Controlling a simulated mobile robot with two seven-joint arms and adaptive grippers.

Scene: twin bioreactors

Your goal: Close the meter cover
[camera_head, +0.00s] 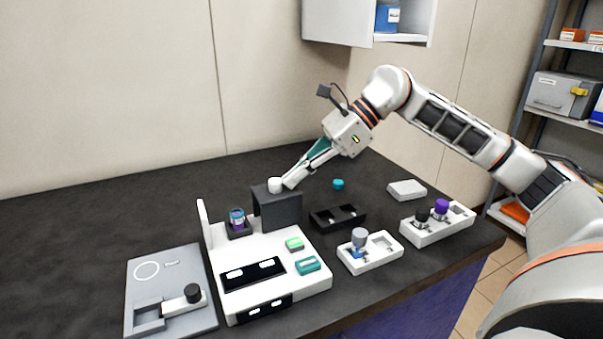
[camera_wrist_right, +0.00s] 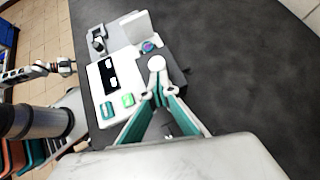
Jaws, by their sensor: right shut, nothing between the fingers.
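The meter is a white device (camera_head: 222,256) with dark display panels. Its dark grey cover (camera_head: 280,211), topped by a white knob (camera_head: 275,185), stands at its back right. A vial with a purple and teal top (camera_head: 237,217) sits uncovered in a dark well left of the cover. My right gripper (camera_head: 288,183) is shut and empty, its tips right beside the knob. In the wrist view the right fingertips (camera_wrist_right: 160,91) are just short of the knob (camera_wrist_right: 156,63); contact is unclear. A small arm end at the left (camera_wrist_right: 63,67) looks like my left gripper; its jaws are too small to read.
A thin white panel (camera_head: 204,224) stands upright at the meter's left. A grey plate (camera_head: 140,268) with a lever lies left of it. White racks (camera_head: 385,262) and (camera_head: 455,225), a black holder (camera_head: 350,222) and a teal cap (camera_head: 338,184) are to the right. The back left tabletop is clear.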

